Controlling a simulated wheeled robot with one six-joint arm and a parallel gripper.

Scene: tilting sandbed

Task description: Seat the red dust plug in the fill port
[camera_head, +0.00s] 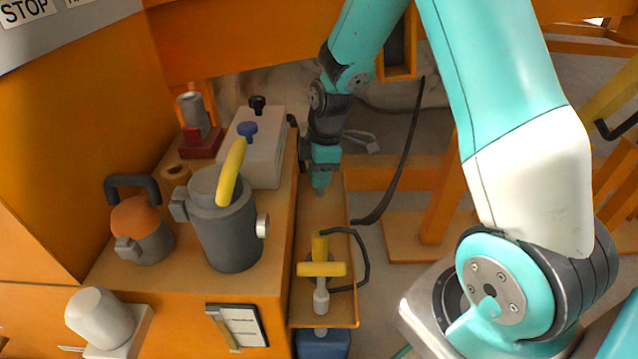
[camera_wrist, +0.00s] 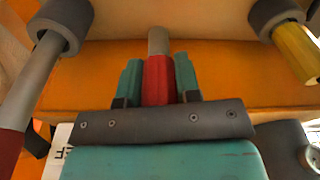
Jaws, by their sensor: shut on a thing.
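My gripper (camera_head: 320,188) points down over the narrow orange side shelf in the head view. In the wrist view my gripper (camera_wrist: 158,85) has its two teal fingers closed on either side of a red piece with a grey tip, the red dust plug (camera_wrist: 157,82). The plug's grey end points away from my gripper toward an orange surface. The plug cannot be made out in the head view. I cannot tell which thing is the fill port; no opening shows clearly in front of the plug.
The side shelf (camera_head: 310,215) holds a yellow T-handled tool (camera_head: 321,269). Left of my gripper stand a white box (camera_head: 258,160) with blue and black knobs, and a grey pot (camera_head: 226,225). In the wrist view, dark round pieces with rods flank the plug, left (camera_wrist: 62,22) and right (camera_wrist: 276,17).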

